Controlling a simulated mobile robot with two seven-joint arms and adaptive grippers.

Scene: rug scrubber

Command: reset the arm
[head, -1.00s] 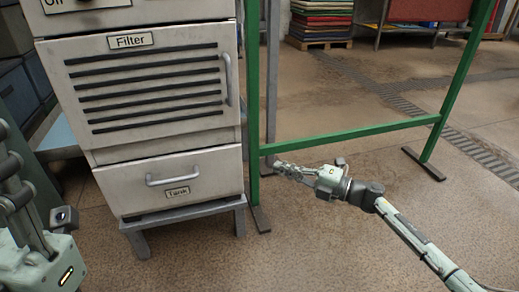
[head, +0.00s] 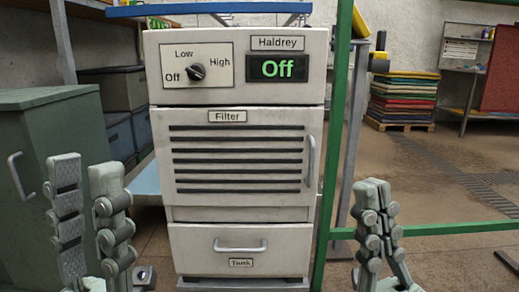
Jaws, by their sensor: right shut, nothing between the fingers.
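My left gripper (head: 85,172) stands upright at the lower left of the head view, its two fingers apart with nothing between them. My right gripper (head: 381,198) stands upright right of the machine, its fingers together and holding nothing. Both are in front of the machine, apart from each other. The white machine (head: 240,115) stands upright in the middle. The filter door (head: 240,198) and the tank drawer (head: 285,240) look shut. My arms behind the grippers are mostly out of view.
A green frame (head: 334,140) stands just right of the machine, with a low bar running right. A dark green cabinet (head: 45,130) is at the left. A pallet of stacked rugs (head: 403,98) is at the back right. The floor at right is mostly open.

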